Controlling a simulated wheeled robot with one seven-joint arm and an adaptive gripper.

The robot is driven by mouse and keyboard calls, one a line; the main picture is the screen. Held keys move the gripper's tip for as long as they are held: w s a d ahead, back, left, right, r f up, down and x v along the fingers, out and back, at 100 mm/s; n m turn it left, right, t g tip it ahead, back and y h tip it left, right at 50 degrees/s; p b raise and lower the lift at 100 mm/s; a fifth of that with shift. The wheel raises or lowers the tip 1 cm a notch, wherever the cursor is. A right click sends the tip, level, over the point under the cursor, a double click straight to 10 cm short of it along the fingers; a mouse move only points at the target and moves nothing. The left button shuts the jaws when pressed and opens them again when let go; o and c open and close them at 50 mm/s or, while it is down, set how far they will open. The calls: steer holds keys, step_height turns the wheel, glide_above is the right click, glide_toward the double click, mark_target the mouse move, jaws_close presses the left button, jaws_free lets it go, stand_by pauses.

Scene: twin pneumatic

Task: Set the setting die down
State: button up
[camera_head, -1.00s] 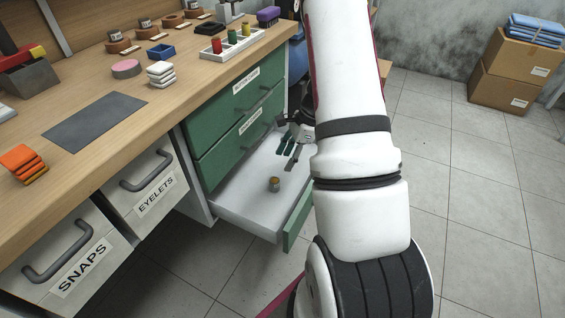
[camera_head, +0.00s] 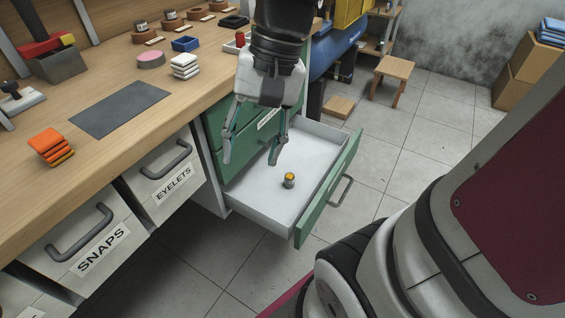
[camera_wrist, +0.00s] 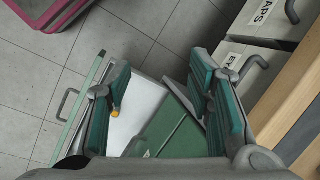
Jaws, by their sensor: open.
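The setting die (camera_head: 289,181) is a small grey cylinder with an orange-yellow top. It stands upright on the white floor of the pulled-out green drawer (camera_head: 332,197), apart from the walls. My gripper (camera_head: 250,161) is open and empty, fingers pointing down, above and to the left of the die in the head view. In the wrist view, the orange top of the die (camera_wrist: 115,113) shows beside the left finger, which partly hides it. The open drawer (camera_wrist: 146,101) shows between and beyond the fingers.
A stool (camera_head: 392,72) stands behind; floor right of the drawer is clear.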

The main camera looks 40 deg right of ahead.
steer(key=s+r+n+h, duration=0.1)
steer(key=s+n+h, duration=0.2)
steer(key=s+n, duration=0.4)
steer(key=s, duration=0.7)
steer(key=shift+s+a+r+h, duration=0.15)
steer(key=shift+a+r+h, duration=0.15)
steer(key=shift+a, duration=0.1)
step_height(320, 180, up, 28)
steer(key=t+p, duration=0.4)
steer(key=p, duration=2.2)
steer(key=shift+d, duration=0.25)
steer(key=shift+f, duration=0.1)
